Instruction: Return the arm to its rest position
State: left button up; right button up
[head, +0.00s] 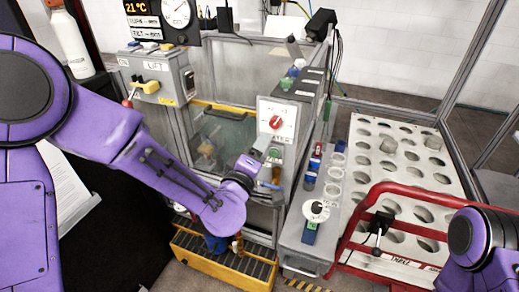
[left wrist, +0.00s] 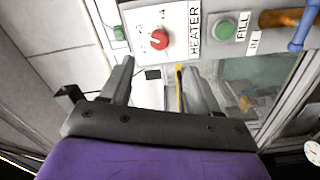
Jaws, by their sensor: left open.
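My left arm (head: 100,130) is purple and reaches in from the left across the head view, bent down and then up at the wrist. My left gripper (head: 263,147) is small and partly hidden there, close in front of the white heater panel. In the left wrist view the left gripper (left wrist: 157,68) is open, with nothing between its two dark fingers. The panel's red knob (left wrist: 160,39) and green FILL button (left wrist: 224,28) lie beyond the fingertips. Whether a finger touches the panel I cannot tell. My right arm (head: 485,240) shows at lower right; its gripper is out of view.
A glass-walled tank (head: 225,135) stands behind the left wrist. A red tubular frame (head: 360,215) and a white plate with holes (head: 365,150) are at right. A lift box (head: 160,80) stands upper left.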

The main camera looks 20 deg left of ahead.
pick_arm(q)
jog(key=shift+s+a, duration=0.1)
jog(key=shift+a, duration=0.05)
jog(key=s+a+f+m+g+y, duration=0.1)
jog(key=s+a+f+m+g, duration=0.2)
jog(key=f, duration=0.5)
jog(key=s+a+f+g+y, duration=0.1)
jog(key=s+a+f+g, duration=0.3)
jog(key=f, duration=0.5)
jog(key=s+a+f+m+g+y, duration=0.1)
jog(key=s+a+f+m, duration=0.15)
jog(key=s+f, duration=0.4)
jog(key=s+a+f+g+y, duration=0.1)
jog(key=s+a+f+g, duration=0.2)
jog(key=s+f, duration=0.4)
jog(key=s+a+f+g+y, duration=0.1)
jog(key=s+a+f+g, duration=0.2)
jog(key=s+f, duration=0.4)
jog(key=s+m, duration=0.1)
jog(key=s, duration=0.4)
jog(key=shift+s+a+f+g, duration=0.15)
jog(key=shift+s+g, duration=0.1)
jog(key=shift+g, duration=0.15)
